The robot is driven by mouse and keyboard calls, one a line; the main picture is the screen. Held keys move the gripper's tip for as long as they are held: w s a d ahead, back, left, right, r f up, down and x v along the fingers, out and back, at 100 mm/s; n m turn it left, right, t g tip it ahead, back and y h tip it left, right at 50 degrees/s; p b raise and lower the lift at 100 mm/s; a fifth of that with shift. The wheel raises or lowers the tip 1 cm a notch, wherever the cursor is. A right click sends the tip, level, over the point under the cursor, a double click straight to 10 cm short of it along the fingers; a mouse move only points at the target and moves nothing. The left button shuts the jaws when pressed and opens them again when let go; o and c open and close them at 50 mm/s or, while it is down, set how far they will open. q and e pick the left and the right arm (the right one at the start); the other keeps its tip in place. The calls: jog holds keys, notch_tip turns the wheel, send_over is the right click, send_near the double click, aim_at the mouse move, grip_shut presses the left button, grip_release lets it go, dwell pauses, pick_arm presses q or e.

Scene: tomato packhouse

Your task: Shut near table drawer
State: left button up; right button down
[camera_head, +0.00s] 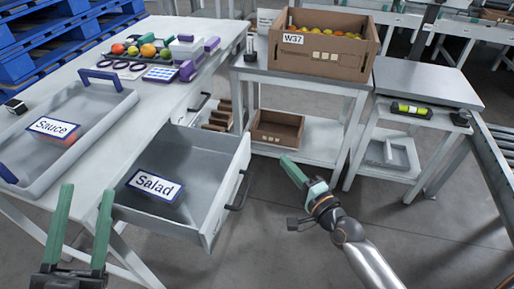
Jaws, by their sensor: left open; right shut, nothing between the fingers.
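The near table drawer (222,199) is pulled well out from the white table (153,30) and stands open. Its dark bar handle (241,190) is on the front panel, facing right. A block with a "Salad" label (154,187) lies inside it. My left gripper (83,205) is open and empty at the lower left, in front of the table's near side. My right gripper (289,164) is shut and empty, to the right of the drawer front and apart from the handle.
A grey tray with blue handles (118,101) holds a "Sauce" block (56,128) on the table. Another drawer handle (200,102) shows further back. A side table carries crate W37 (322,55), with a brown box (276,132) on its lower shelf. Grey floor lies right of the drawer.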

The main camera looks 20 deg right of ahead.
pick_arm(q)
jog(key=shift+s+d+r+m+h+b, duration=0.15)
jog(key=shift+s+r+m+h+b, duration=0.3)
jog(key=shift+s+r+m+h, duration=0.5)
jog(key=shift+s+d+r+m+h+b, duration=0.1)
jog(key=shift+s+r+m+h+b, duration=0.45)
jog(key=shift+h, duration=0.6)
pick_arm(e)
jog(key=w+a, duration=0.4)
jog(key=w, duration=0.5)
jog(key=shift+w+a, duration=0.15)
jog(key=shift+a, duration=0.25)
pick_arm(q)
jog(key=shift+s+a, duration=0.1)
jog(key=shift+s, duration=0.05)
pick_arm(e)
jog(key=shift+w+f, duration=0.1)
